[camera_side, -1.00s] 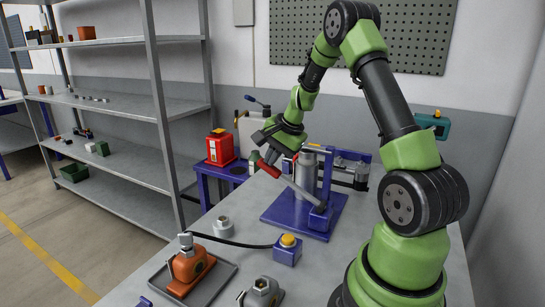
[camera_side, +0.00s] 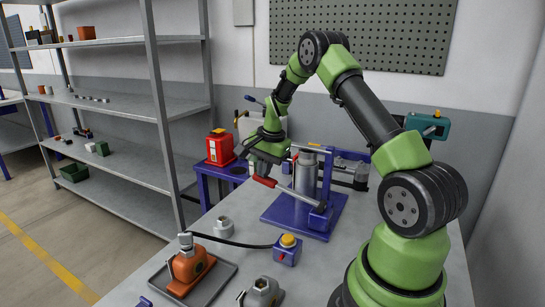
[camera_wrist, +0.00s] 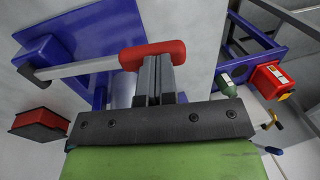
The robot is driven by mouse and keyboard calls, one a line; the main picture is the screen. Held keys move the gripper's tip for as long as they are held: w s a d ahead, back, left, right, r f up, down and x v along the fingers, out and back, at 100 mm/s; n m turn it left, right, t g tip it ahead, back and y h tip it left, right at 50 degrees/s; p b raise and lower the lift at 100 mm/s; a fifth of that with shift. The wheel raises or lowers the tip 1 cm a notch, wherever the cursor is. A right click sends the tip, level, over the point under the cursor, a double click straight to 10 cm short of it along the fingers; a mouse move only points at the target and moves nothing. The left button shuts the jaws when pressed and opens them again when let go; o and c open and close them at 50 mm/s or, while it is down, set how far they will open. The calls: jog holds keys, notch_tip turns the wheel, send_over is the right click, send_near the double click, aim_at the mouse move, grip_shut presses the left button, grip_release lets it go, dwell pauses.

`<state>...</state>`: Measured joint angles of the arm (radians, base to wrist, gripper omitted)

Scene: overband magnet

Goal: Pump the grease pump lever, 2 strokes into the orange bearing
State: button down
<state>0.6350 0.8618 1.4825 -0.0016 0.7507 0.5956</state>
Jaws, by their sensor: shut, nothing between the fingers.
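The grease pump (camera_side: 306,175) has a grey cylinder on a blue base plate at the middle of the bench. Its grey lever (camera_side: 293,190) ends in a red handle (camera_side: 264,181) at left, and slopes slightly upward toward that end. My gripper (camera_side: 260,172) is shut and empty, just above the red handle. In the wrist view, the shut fingers (camera_wrist: 155,68) overlap the red handle (camera_wrist: 155,53); they look to be at or touching it. The orange bearing (camera_side: 188,267) sits in a grey tray (camera_side: 218,283) at the front left, with a grey fitting on top.
A blue box with a yellow button (camera_side: 287,250) stands in front of the pump, with a black line running left toward the orange bearing. Grey bearing-like parts stand nearby (camera_side: 223,227) and at the front edge (camera_side: 262,292). A red container (camera_side: 220,147) stands behind at left.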

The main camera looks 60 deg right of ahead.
aim_at(261, 181)
jog(key=shift+w+f, duration=0.3)
jog(key=shift+f, duration=0.75)
jog(key=shift+w+f, duration=0.25)
jog(key=shift+f, duration=0.75)
notch_tip(261, 181, up, 15)
jog(key=shift+w, duration=0.2)
jog(key=shift+f, duration=0.15)
